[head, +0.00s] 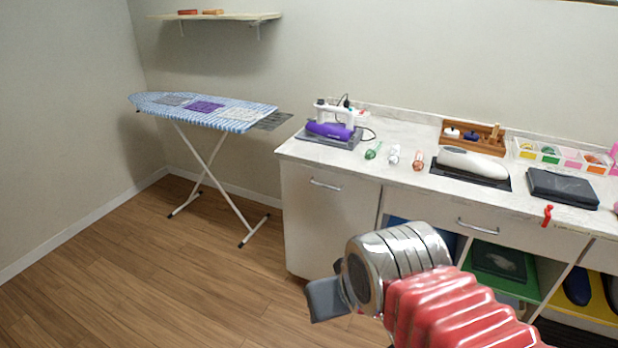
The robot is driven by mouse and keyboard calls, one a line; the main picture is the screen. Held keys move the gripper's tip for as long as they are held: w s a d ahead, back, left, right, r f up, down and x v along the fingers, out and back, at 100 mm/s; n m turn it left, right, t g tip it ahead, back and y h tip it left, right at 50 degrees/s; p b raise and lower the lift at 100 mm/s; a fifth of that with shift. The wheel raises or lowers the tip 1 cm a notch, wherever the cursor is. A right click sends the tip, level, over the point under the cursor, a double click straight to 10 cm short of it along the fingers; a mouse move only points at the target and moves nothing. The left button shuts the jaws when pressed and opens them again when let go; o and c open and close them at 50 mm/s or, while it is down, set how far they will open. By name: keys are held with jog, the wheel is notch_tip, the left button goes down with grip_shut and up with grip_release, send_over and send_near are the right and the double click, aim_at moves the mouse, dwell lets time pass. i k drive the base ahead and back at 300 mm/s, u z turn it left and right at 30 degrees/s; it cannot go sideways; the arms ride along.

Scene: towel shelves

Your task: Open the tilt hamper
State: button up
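The tilt hamper appears to be the white front panel (322,225) at the left end of the counter, with a metal bar handle (326,184) near its top. The panel looks closed, flush with the cabinet. My gripper (325,298) is low in front of the cabinet, in the lower middle of the head view, below and apart from the handle. Its dark grey finger part shows at the end of my silver and red arm. The arm hides part of the gripper and the panel's lower right corner. I see nothing held.
A drawer handle (478,226) and open shelves are to the right. An ironing board (240,117) stands at the left wall side. The wooden floor (180,265) left of the cabinet is clear.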

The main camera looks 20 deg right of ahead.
aim_at(323, 210)
jog(key=u, duration=0.15)
jog(key=i, duration=1.35)
jog(key=u, duration=0.2)
